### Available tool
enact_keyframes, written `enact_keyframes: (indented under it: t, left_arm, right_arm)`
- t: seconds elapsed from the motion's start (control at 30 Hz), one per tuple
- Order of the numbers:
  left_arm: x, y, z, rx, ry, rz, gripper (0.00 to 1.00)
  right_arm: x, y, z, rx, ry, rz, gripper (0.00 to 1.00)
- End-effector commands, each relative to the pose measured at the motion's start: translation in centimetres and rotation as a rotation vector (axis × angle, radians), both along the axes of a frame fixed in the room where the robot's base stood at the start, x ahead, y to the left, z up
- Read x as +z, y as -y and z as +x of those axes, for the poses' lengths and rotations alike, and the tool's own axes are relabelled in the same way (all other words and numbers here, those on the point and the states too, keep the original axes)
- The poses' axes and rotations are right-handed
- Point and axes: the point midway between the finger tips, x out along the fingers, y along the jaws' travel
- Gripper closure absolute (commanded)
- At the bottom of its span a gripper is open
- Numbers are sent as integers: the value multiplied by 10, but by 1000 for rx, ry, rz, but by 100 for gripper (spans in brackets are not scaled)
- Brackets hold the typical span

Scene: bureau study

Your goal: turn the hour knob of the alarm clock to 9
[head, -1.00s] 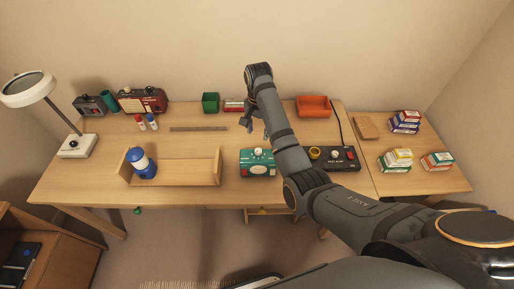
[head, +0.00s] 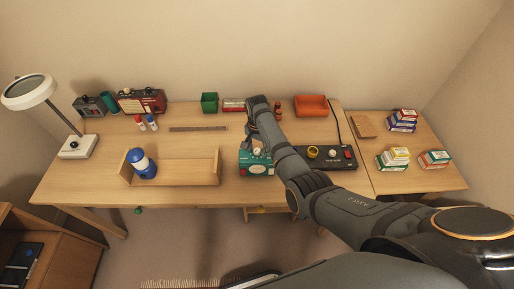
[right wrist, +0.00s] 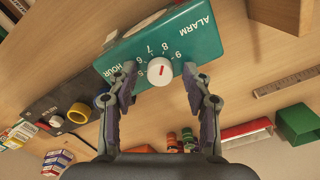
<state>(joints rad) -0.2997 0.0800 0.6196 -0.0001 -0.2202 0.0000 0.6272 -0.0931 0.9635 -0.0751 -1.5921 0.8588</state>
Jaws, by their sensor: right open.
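The alarm clock (head: 257,169) is a teal box near the front middle of the desk. The right wrist view shows its face (right wrist: 201,40) with "ALARM", "HOUR" and numbers around a white hour knob (right wrist: 158,72). The knob's short red mark points roughly toward 8; its exact setting is hard to tell. My right gripper (right wrist: 160,76) is open, with one finger on each side of the knob and a gap to it. In the head view my right gripper (head: 252,143) is over the clock, partly hidden by its own arm. My left gripper is not in view.
A black box (head: 335,164) with a yellow knob stands just right of the clock.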

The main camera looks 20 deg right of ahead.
Motion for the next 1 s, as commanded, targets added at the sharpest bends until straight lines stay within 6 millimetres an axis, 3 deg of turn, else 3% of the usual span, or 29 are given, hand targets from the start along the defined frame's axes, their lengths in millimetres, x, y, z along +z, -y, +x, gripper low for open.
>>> enact_keyframes:
  t: [0.07,0.4,0.73,1.0]
  left_arm:
    - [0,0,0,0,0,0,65]
    - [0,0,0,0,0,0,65]
    - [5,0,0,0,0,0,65]
    - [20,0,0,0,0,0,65]
  right_arm:
    - [0,0,0,0,0,0,53]
    - [0,0,0,0,-1,-1,99]
    - [2,0,0,-39,-2,-1,100]
    - [4,0,0,-207,-2,-1,100]
